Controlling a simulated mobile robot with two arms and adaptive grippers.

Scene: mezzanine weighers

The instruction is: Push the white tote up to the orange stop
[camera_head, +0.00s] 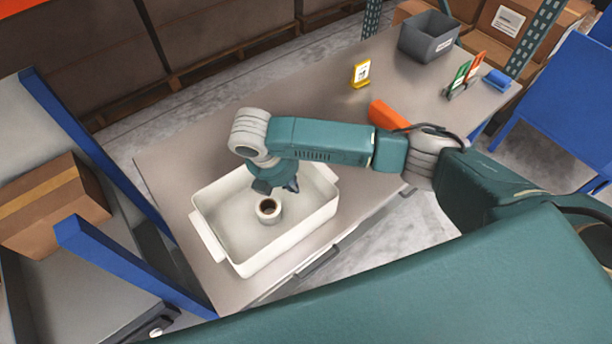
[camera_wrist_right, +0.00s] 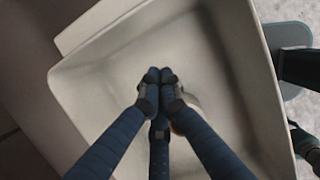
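The white tote (camera_head: 237,262) is an open, shallow tub with end handles on the grey table; it also fills much of the right wrist view (camera_wrist_right: 262,75). A small whitish cup or roll with a dark centre (camera_head: 268,211) stands in it. The orange stop (camera_head: 388,113) lies farther right on the table, apart from the tote and partly behind my right arm. My right gripper (camera_head: 275,188) points down over the tote. In the right wrist view its fingertips (camera_wrist_right: 156,78) are together with nothing seen between them. I cannot tell whether it touches the tote. My left gripper is out of view.
A yellow sign (camera_head: 361,73), a grey bin (camera_head: 429,38), green and orange cards (camera_head: 467,72) and a blue block (camera_head: 497,80) are on the far table. Blue rack posts and a cardboard box (camera_head: 50,205) stand left. Table between tote and stop looks clear, though my arm covers part.

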